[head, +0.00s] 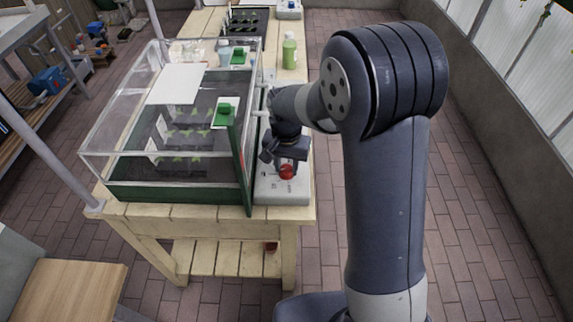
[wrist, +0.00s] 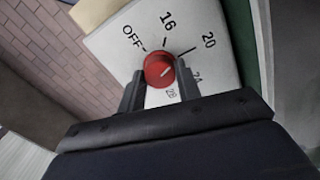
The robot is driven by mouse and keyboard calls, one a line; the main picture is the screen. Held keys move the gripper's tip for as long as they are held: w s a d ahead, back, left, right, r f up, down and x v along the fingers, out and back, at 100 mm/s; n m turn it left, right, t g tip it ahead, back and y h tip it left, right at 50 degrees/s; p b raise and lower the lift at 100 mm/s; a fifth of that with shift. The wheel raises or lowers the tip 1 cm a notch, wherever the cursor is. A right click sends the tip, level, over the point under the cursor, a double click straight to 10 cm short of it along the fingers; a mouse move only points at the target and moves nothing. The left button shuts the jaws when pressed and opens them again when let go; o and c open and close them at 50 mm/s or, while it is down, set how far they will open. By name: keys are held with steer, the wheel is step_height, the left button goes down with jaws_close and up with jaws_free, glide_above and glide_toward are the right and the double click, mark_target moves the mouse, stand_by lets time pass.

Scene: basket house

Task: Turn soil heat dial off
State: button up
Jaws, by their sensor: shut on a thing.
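The soil heat dial is a round red knob (head: 286,172) on a pale control box (head: 283,190) at the front right of the bench. In the wrist view the red knob (wrist: 159,69) sits on a white face marked OFF, 16, 20, 24 and 28. Its short pale pointer line slants up and right, roughly toward the 20 mark, clear of OFF. My gripper (wrist: 158,78) is shut on the knob, one finger on each side. In the head view my gripper (head: 286,158) reaches down onto the knob from above.
A clear-walled propagator (head: 180,195) with a green base and seedlings stands just left of the control box. A green bottle (head: 289,52) stands farther back on the wooden bench (head: 225,212). Brick floor is open to the right.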

steer(key=n, duration=0.4)
steer(key=shift+n, duration=0.4)
steer(key=n, duration=0.3)
steer(key=shift+n, duration=0.3)
steer(key=n, duration=0.4)
steer(key=shift+b, duration=0.3)
steer(key=shift+n, duration=2.1)
steer(key=o, duration=1)
steer(key=shift+r, duration=0.15)
